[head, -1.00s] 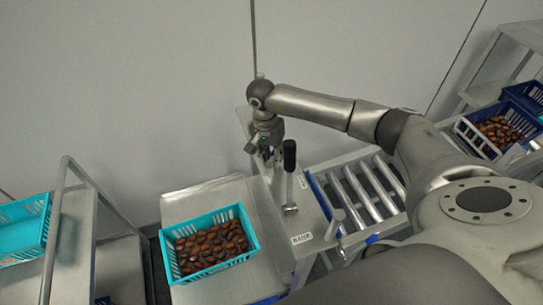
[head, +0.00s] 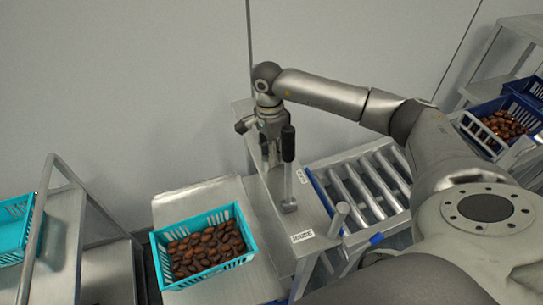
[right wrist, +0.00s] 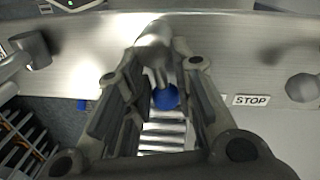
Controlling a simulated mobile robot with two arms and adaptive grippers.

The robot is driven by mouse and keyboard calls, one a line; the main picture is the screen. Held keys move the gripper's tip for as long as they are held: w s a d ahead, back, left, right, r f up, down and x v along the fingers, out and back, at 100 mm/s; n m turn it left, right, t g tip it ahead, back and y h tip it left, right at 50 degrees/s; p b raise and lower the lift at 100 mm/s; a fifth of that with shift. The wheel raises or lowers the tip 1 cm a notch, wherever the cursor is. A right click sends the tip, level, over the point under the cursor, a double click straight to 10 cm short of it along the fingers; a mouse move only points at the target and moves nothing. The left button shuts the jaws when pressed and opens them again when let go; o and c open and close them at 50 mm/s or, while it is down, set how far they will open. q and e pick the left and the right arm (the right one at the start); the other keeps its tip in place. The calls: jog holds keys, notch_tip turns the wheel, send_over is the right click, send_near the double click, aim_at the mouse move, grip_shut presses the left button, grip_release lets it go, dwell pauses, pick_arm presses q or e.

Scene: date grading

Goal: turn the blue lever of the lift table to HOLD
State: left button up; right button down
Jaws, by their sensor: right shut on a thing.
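The lift table's metal control rail (head: 262,190) runs from the back to the front in the head view. My right gripper (head: 270,150) is over its far end, reaching down. In the right wrist view the blue knob of the lever (right wrist: 165,97) and its metal hub (right wrist: 153,45) show between the fingers of my right gripper (right wrist: 158,75), which is shut on the lever. In the head view the gripper hides this knob. A STOP label (right wrist: 251,100) is right of the fingers in the wrist view. My left gripper is out of view.
A black-handled upright lever (head: 288,145) stands close to my right gripper. A RAISE label (head: 302,236) and another blue-tipped part (head: 376,238) are nearer. A turquoise crate (head: 255,255) of dates stands left; rollers (head: 360,190) lie right.

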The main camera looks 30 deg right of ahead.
jog(key=m+b, duration=0.1)
jog(key=m, duration=0.1)
jog(key=m+b, duration=0.1)
jog(key=shift+s+f+m, duration=0.1)
jog(key=shift+s+m, duration=0.25)
jog(key=shift+m, duration=0.05)
jog(key=m, duration=0.1)
jog(key=m+b, duration=0.1)
jog(key=shift+s+a+m+y+b, duration=0.2)
jog(key=shift+s+m+y+b, duration=0.1)
jog(key=shift+m+y, duration=0.1)
jog(key=m, duration=0.1)
jog(key=m+b, duration=0.1)
jog(key=m, duration=0.1)
jog(key=shift+s+a+m+t+b, duration=0.25)
jog(key=shift+s+m+t+b, duration=0.05)
jog(key=shift+m+b, duration=0.1)
jog(key=shift+a+m, duration=0.1)
jog(key=shift+m, duration=0.7)
jog(key=shift+r, duration=0.2)
jog(key=c, duration=1.3)
grip_release()
jog(key=shift+s+a, duration=0.1)
